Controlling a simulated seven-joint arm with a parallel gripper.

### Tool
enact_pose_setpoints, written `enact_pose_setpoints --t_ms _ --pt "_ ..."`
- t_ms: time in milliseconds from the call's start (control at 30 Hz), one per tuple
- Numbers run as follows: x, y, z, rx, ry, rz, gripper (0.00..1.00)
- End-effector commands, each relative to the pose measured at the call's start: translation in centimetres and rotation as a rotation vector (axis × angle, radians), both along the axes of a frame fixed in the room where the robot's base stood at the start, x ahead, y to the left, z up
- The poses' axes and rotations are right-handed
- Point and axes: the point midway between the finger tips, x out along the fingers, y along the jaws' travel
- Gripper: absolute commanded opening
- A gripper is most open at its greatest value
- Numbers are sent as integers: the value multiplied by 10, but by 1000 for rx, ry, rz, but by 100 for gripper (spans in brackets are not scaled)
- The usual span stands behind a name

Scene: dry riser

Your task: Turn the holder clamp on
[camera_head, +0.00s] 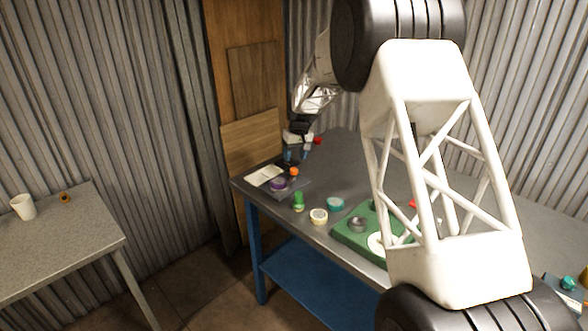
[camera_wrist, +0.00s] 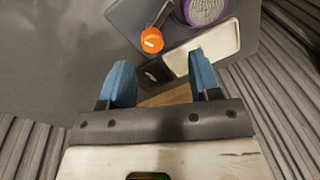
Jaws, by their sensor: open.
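An orange knob-like piece (camera_head: 294,171), possibly the holder clamp's handle, sits beside a round purple-rimmed part (camera_head: 278,184) on a dark plate at the table's far left end. In the wrist view the orange piece (camera_wrist: 152,40) shows a round end on a short arm, near the purple part (camera_wrist: 203,11). My gripper (camera_head: 294,158) is just behind the orange piece in the head view. In the wrist view its two blue fingers (camera_wrist: 160,78) are apart, with nothing held between them. The orange piece lies beyond the fingertips. I cannot tell the clamp's state.
A pale rectangular tray (camera_head: 264,175) lies beside the purple part. A green bottle (camera_head: 299,202), a cream round tub (camera_head: 319,216), a teal round tub (camera_head: 335,204) and a green tray (camera_head: 346,236) stand along the front. A red item (camera_head: 318,141) lies behind my gripper.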

Motion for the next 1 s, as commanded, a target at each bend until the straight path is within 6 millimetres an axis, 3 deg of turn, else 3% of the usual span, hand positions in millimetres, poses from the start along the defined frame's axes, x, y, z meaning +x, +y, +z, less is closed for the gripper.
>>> enact_pose_setpoints --t_ms 100,300,767,1000 --pt "9 4 4 -67 -13 171 57" --pt "17 4 8 -124 -17 316 57" --pt "17 4 7 -130 -17 330 57" --pt "17 4 -8 -130 -17 329 57"
